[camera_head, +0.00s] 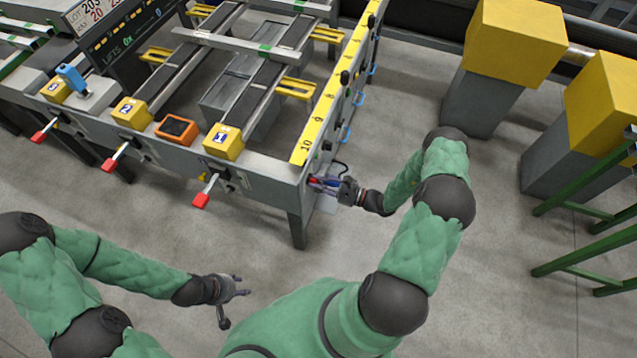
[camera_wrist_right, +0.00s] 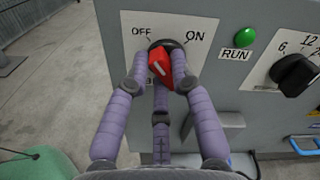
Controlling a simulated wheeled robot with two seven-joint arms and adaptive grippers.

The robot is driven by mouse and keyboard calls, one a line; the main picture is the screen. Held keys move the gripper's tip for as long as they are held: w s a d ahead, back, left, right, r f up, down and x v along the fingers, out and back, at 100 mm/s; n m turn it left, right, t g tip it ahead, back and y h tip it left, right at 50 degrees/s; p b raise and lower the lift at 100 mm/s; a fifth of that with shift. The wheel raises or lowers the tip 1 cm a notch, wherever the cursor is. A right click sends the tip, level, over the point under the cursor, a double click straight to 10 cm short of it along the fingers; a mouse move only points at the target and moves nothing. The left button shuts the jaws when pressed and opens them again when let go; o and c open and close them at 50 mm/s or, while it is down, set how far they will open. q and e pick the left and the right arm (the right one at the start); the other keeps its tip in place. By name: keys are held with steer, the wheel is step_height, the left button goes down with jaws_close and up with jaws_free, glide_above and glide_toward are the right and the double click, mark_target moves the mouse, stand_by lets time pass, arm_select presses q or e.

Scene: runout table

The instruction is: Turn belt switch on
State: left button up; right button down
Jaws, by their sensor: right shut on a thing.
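The belt switch is a red knob (camera_wrist_right: 159,66) with a white mark, on a white plate (camera_wrist_right: 208,24) lettered OFF at upper left and ON at upper right. The knob's white mark slants toward the OFF side. My right gripper (camera_wrist_right: 161,84) is shut on the red knob, with fingers on both sides and one below. In the head view my right gripper (camera_head: 325,184) is at the near right end of the table frame, where the knob is mostly hidden. My left gripper (camera_head: 236,294) is open and empty, low over the floor and away from the table.
Right of the switch are a green RUN light (camera_wrist_right: 245,37) and a black numbered dial (camera_wrist_right: 293,74). The runout table (camera_head: 258,182) has red-tipped levers (camera_head: 201,199) along its front. Yellow-topped blocks (camera_head: 516,40) and green rails (camera_head: 590,200) stand at right. The floor between is clear.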

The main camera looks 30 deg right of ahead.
steer(key=m, duration=0.8)
steer(key=shift+d+r+p, duration=0.1)
steer(key=shift+r+p, duration=0.1)
steer(key=shift+p, duration=0.15)
steer(key=m, duration=0.4)
steer(key=shift+w, duration=0.1)
steer(key=shift+w+d+r+m, duration=0.1)
steer(key=shift+d+m, duration=0.05)
steer(key=shift+m, duration=1.95)
steer(key=c, duration=1.1)
jaws_free()
steer(key=shift+o, duration=0.2)
